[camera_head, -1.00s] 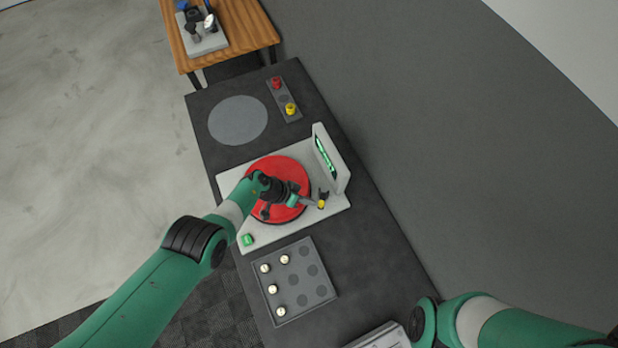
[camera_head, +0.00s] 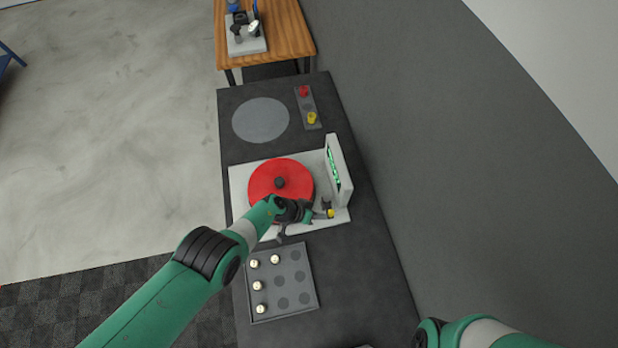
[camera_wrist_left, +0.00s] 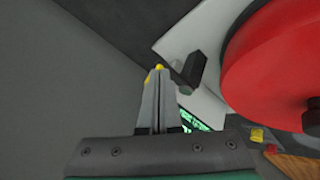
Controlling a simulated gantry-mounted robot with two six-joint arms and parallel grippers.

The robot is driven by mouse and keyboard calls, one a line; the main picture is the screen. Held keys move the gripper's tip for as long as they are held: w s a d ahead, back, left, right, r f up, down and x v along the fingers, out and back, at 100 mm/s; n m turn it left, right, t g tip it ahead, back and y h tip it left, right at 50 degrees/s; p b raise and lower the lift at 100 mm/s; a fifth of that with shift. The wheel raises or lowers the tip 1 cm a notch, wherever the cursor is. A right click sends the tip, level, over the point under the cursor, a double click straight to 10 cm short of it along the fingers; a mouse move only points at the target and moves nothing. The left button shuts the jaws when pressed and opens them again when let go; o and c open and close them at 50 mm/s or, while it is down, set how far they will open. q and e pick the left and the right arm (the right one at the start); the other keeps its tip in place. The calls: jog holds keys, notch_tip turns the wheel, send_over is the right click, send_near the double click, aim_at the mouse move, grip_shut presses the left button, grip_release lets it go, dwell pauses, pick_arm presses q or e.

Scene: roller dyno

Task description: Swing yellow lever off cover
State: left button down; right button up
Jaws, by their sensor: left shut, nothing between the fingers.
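The round red cover (camera_head: 265,180) with a dark centre knob sits on a pale base plate. It also shows at the upper right of the left wrist view (camera_wrist_left: 275,65). The yellow lever tip (camera_head: 331,213) is at the plate's right front, by a dark bracket (camera_wrist_left: 194,68) beside the cover. My left gripper (camera_head: 321,214) is shut, its fingertips right at the yellow tip. In the left wrist view the closed fingers (camera_wrist_left: 157,75) hide most of the yellow; contact is unclear. My right arm shows at the bottom right; its gripper is out of view.
An upright panel with a green display (camera_head: 336,168) stands close beyond the lever. A grey tray (camera_head: 282,284) with several pale round pieces lies in front. Red (camera_head: 304,91) and yellow (camera_head: 312,117) knobs and a grey disc (camera_head: 260,120) are farther back.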

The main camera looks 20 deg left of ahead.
pick_arm(q)
jog(key=shift+d, duration=0.6)
pick_arm(e)
jog(key=shift+f, duration=0.1)
